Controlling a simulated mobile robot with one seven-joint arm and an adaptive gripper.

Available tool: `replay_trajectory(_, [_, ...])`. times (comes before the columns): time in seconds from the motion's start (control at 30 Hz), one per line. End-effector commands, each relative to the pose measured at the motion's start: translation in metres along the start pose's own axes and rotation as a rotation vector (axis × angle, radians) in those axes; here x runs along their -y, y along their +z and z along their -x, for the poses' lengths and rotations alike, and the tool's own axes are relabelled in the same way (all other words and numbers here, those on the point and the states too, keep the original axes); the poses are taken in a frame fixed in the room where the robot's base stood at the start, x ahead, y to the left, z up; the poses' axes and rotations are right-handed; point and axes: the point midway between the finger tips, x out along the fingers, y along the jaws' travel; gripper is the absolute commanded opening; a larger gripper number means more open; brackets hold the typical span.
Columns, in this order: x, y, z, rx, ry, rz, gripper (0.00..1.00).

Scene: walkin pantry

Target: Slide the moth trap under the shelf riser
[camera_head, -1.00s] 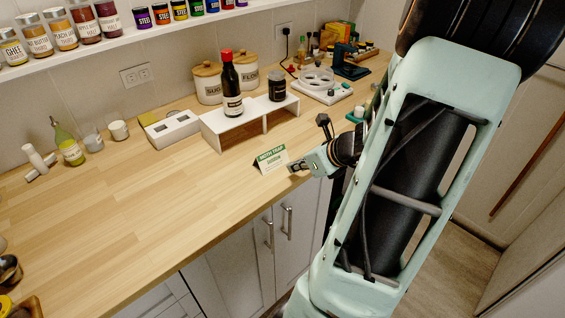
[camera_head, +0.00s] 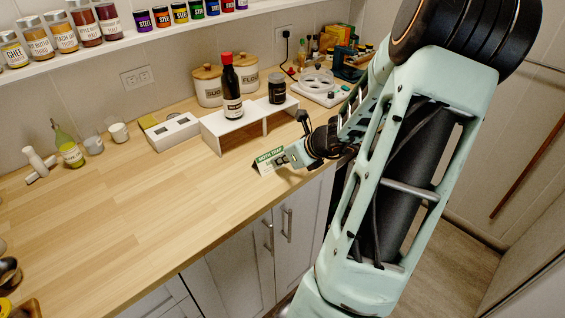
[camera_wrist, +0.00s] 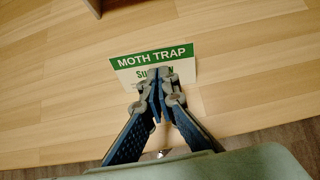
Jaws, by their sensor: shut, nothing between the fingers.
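The moth trap (camera_head: 262,164) is a small tent-shaped white card with a green band, standing on the wooden counter near its front edge. In the wrist view its label side (camera_wrist: 183,53) faces my gripper. My gripper (camera_head: 282,161) is shut and empty, with its fingertips (camera_wrist: 159,78) in front of the card and covering part of its lower text. I cannot tell whether they touch it. The white shelf riser (camera_head: 223,133) stands behind the trap, with open bays facing the front. A dark bottle (camera_head: 231,90) and a dark jar (camera_head: 277,90) stand on top of it.
Two canisters (camera_head: 207,85) stand behind the riser. A white box-like device (camera_head: 172,131) is left of it, and a white appliance (camera_head: 322,92) is to its right. The strip between trap and riser is bare.

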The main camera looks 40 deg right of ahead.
Motion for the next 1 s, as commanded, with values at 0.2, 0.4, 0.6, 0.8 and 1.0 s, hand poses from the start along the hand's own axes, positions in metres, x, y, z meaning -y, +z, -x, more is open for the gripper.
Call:
replay_trajectory(0.2, [-0.002, 0.026, -0.026, 0.001, 0.004, 0.004, 0.00])
replay_trajectory(0.4, [-0.002, 0.051, -0.049, 0.001, 0.004, 0.003, 0.00])
replay_trajectory(0.6, [-0.002, 0.077, -0.075, 0.000, 0.004, 0.003, 0.00])
replay_trajectory(0.8, [-0.002, 0.102, -0.100, 0.000, 0.004, 0.001, 0.00])
replay_trajectory(1.0, [-0.001, 0.111, -0.111, -0.001, 0.001, -0.001, 0.00])
